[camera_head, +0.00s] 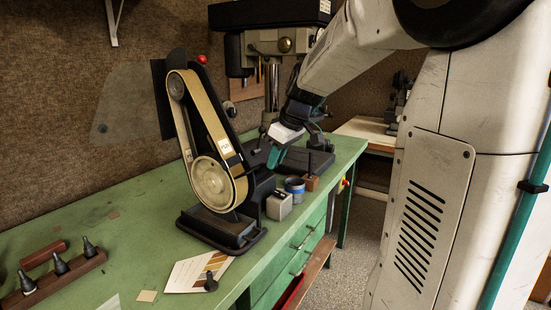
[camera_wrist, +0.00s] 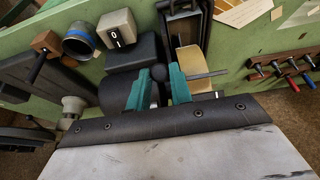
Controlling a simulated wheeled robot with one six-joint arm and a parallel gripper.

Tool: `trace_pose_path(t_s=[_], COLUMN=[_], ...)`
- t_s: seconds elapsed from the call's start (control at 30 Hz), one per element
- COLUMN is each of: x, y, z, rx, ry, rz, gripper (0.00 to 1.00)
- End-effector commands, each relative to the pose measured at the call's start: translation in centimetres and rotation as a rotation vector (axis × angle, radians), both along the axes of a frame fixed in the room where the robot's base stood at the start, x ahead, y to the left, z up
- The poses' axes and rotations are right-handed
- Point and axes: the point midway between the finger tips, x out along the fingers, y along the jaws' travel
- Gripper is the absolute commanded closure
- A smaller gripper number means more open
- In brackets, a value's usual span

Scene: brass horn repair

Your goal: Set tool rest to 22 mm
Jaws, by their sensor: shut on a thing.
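A belt grinder (camera_head: 212,183) with a tan belt and black frame stands on the green bench in the head view. Part of it shows at the top of the wrist view, with its belt (camera_wrist: 191,58). My gripper (camera_wrist: 155,90) has teal fingers closed around a dark round knob (camera_wrist: 158,72) beside the grinder. A thin grey metal bar (camera_wrist: 208,75) sticks out past the right finger; I cannot tell if it is the tool rest. In the head view my gripper (camera_head: 275,157) is behind the grinder's right side, and the knob is hidden. No millimetre scale can be read.
A grey switch box (camera_head: 279,205), a blue-banded cup (camera_head: 295,187) and a wooden block with a black handle (camera_head: 311,182) stand close right of the grinder. A drill press (camera_head: 270,50) is behind. A chart card (camera_head: 198,273) and a cone rack (camera_head: 58,272) lie in front.

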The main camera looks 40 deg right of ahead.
Motion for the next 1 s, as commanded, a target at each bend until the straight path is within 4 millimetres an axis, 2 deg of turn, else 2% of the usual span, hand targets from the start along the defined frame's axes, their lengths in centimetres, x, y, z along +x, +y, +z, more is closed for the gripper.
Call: trace_pose_path(t_s=[0.13, 0.37, 0.4, 0.43, 0.47, 0.77, 0.87, 1.0], x=[-1.3, -1.4, -1.4, -1.4, -1.4, -1.3, -1.7, -2.5], y=[-0.5, -0.6, -0.6, -0.6, -0.6, -0.5, -0.6, -1.0], z=[0.9, 0.9, 0.9, 0.9, 0.9, 1.1, 2.0, 4.2], rx=[-0.002, -0.003, -0.003, -0.003, -0.003, -0.002, -0.003, -0.004], ry=[-0.001, 0.000, 0.000, 0.000, 0.000, -0.001, -0.002, -0.003], rz=[-0.003, -0.002, -0.002, -0.002, -0.002, 0.000, 0.000, -0.002], gripper=[1.00, 1.00, 0.68, 0.59, 0.57, 0.57, 0.57, 0.57])
